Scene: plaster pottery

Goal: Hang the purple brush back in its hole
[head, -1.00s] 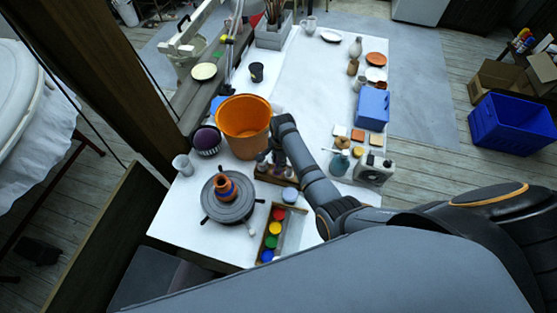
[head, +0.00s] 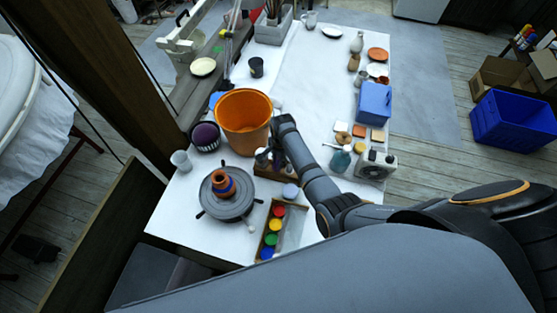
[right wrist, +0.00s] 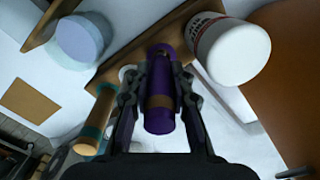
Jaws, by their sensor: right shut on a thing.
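My right gripper (right wrist: 160,100) is shut on the purple brush (right wrist: 161,88), with one finger on each side of its purple and brown body. In the right wrist view a wooden rack (right wrist: 108,72) runs behind the brush. The brush overlaps the rack, and I cannot tell whether its end is in a hole. A brush with a tan and teal handle (right wrist: 92,125) is at the left of the gripper. In the head view the gripper (head: 274,158) is over the rack (head: 268,172), and the arm hides part of it. My left gripper is not in view.
A white bottle (right wrist: 232,50) stands close to the right finger. An orange bucket (head: 243,125) is behind the rack. A banding wheel with a small pot (head: 224,184) and a paint box (head: 270,238) are in front. The table's middle (head: 315,90) is clear.

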